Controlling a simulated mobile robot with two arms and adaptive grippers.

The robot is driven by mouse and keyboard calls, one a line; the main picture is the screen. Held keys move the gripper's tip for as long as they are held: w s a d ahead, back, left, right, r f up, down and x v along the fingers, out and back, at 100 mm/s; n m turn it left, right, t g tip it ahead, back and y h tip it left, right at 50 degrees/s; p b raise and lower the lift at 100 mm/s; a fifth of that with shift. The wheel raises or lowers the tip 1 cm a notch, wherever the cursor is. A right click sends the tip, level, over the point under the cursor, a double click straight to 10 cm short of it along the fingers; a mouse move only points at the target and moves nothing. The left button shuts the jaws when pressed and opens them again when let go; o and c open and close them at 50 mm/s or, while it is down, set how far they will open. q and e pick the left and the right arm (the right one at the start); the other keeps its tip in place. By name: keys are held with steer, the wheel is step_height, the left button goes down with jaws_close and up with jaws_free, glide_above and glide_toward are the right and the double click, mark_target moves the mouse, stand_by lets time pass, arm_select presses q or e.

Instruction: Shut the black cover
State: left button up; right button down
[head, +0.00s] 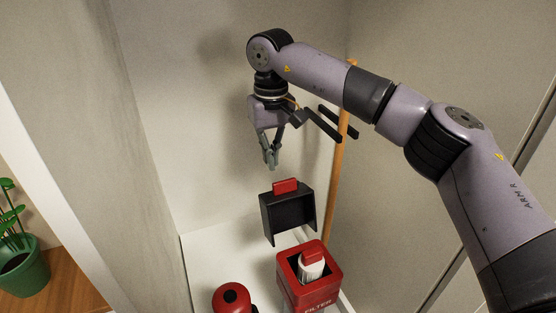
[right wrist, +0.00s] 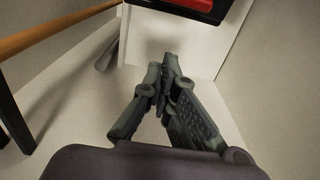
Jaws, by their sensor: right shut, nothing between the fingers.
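The black cover (head: 288,218) with a red tab (head: 286,186) stands raised, behind the red box marked FILTER (head: 319,292). The box is open at the top, and a white cartridge with a red top (head: 312,262) sits inside it. My right gripper (head: 271,162) is shut and empty, above the cover and slightly left of its tab in the head view, apart from it. In the right wrist view the shut fingers (right wrist: 167,62) point toward the cover, whose red and black edge (right wrist: 190,6) is cut off at the top. My left gripper is not in view.
A red canister with a black cap (head: 232,297) stands left of the box on a white surface (head: 205,262). A wooden pole (head: 336,180) rises close behind, right of the cover. Walls enclose the corner. A potted plant (head: 25,268) is far left.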

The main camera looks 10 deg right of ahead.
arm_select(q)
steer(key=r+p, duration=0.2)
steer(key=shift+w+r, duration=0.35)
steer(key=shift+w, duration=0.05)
arm_select(e)
steer(key=s, duration=0.3)
steer(key=shift+s+d+f, duration=0.15)
steer(key=shift+s+d, duration=0.15)
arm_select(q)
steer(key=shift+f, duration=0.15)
